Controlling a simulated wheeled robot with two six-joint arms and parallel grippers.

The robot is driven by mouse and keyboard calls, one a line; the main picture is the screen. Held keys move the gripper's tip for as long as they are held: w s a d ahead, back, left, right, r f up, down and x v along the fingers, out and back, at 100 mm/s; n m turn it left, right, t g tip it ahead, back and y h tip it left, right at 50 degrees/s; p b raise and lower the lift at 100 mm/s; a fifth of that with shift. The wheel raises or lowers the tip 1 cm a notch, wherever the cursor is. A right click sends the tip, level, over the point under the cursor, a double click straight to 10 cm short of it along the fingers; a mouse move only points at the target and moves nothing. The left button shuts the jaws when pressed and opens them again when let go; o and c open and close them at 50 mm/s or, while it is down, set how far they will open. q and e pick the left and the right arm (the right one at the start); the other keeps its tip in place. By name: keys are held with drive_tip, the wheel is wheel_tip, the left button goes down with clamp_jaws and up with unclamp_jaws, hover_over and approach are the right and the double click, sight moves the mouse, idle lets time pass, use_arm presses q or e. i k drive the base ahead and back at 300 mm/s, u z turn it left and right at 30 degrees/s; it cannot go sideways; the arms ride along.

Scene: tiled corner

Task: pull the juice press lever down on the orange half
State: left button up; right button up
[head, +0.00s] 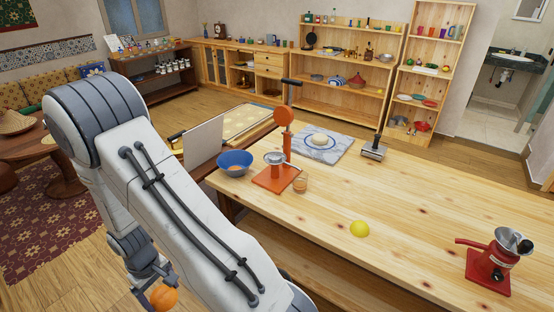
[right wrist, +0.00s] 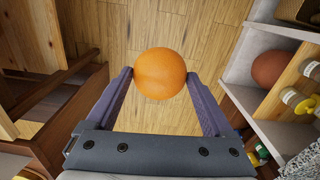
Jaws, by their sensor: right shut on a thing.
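The orange juice press (head: 272,178) stands at the near-left end of the light wooden table in the head view. Its lever (head: 291,95) has a black handle and sticks up above the round orange head. A metal cup sits low on the press; I cannot tell what is in it. My right gripper (head: 158,284) is low at the left, well away from the press. It is shut on an orange (head: 164,297), also seen between the fingers (right wrist: 160,74) in the right wrist view. Only a rounded side shows; I cannot tell whether it is a half. My left gripper is out of view.
A marble board (head: 318,146), a black-handled tool (head: 374,150), a lemon (head: 359,229) and a red grinder (head: 490,262) share the table. A bench (head: 310,268) runs along its near side.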

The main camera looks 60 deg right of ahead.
sight(275, 155)
drive_tip(key=z, duration=1.3)
